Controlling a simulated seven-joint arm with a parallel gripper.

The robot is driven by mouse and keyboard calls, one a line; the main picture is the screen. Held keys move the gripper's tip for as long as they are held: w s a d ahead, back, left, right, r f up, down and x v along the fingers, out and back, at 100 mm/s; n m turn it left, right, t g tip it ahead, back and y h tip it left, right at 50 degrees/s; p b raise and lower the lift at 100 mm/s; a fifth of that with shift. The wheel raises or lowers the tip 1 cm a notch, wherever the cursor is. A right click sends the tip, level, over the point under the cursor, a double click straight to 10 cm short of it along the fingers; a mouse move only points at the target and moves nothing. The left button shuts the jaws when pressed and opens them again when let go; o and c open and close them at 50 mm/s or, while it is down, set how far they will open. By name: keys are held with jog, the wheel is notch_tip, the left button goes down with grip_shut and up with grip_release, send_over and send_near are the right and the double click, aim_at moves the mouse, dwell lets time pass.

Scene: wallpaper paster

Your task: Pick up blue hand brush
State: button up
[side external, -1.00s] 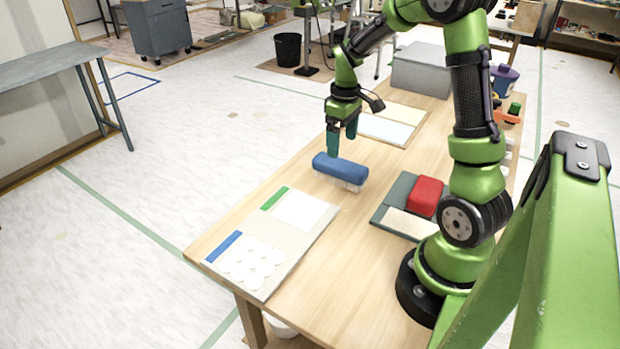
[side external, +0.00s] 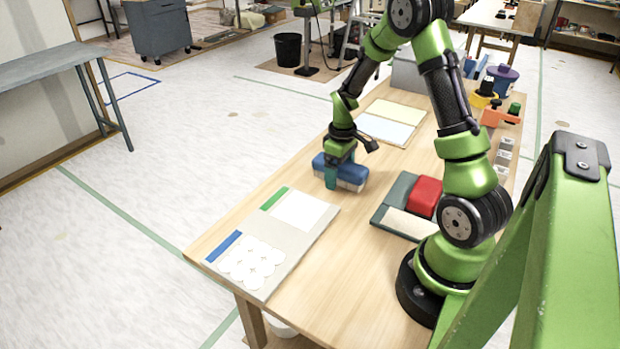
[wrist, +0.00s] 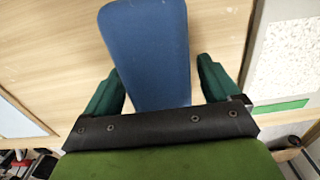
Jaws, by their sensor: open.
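The blue hand brush (side external: 350,171) lies on the wooden table with its pale bristles down. In the wrist view its blue top (wrist: 148,50) runs up from between the fingers. My gripper (side external: 336,172) is lowered over the brush, with one teal finger in front of its near side.
A board with white discs and a blue strip (side external: 224,246) lies at the table's near left. A red block (side external: 425,196) sits on a grey-green tray (side external: 392,208) to the right. Pale panels (side external: 388,128) lie behind. Bare wood (side external: 320,275) is free in front.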

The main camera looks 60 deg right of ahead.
jog(key=shift+c, duration=0.4)
jog(key=c, duration=1.1)
jog(key=shift+o, duration=0.2)
jog(key=shift+r, duration=0.15)
jog(key=shift+r, duration=0.6)
notch_tip(320, 180, up, 2)
jog(key=shift+w+r, duration=0.1)
jog(key=shift+r, duration=0.1)
jog(key=s+a, duration=0.2)
jog(key=s, duration=0.2)
jog(key=s+a, duration=0.3)
jog(key=s, duration=0.2)
jog(key=s+a+r, duration=0.1)
jog(key=s+a, duration=0.2)
jog(key=s, duration=0.1)
jog(key=shift+s+a+r, duration=0.1)
jog(key=shift+s+a, duration=0.1)
jog(key=shift+s, duration=0.2)
